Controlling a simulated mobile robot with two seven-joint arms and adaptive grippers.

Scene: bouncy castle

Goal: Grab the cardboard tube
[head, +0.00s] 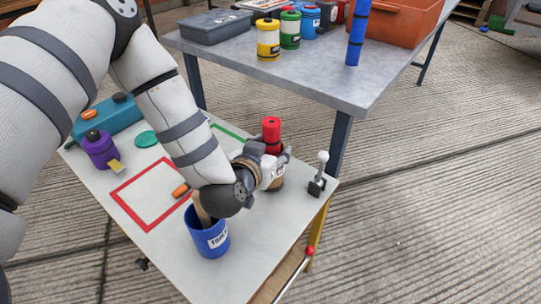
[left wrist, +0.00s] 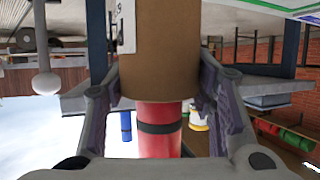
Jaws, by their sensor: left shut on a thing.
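The brown cardboard tube (left wrist: 165,50) with a white label fills the middle of the left wrist view, which is upside down. In the head view its lower part (head: 277,184) shows below my left gripper (head: 271,163), near the right side of the small white table. In the left wrist view the two fingers of my left gripper (left wrist: 162,88) are closed on its opposite sides. A red cylinder (head: 271,130) with a dark band sticks up from the tube's top; how deep it sits is hidden. My right gripper is not in view.
A blue cup (head: 208,240) with a brown handle inside stands near the front. A joystick (head: 319,175) stands right of the tube. A purple bottle (head: 99,148) and teal box (head: 120,117) are at left. A grey table (head: 300,85) with several paint pots stands behind.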

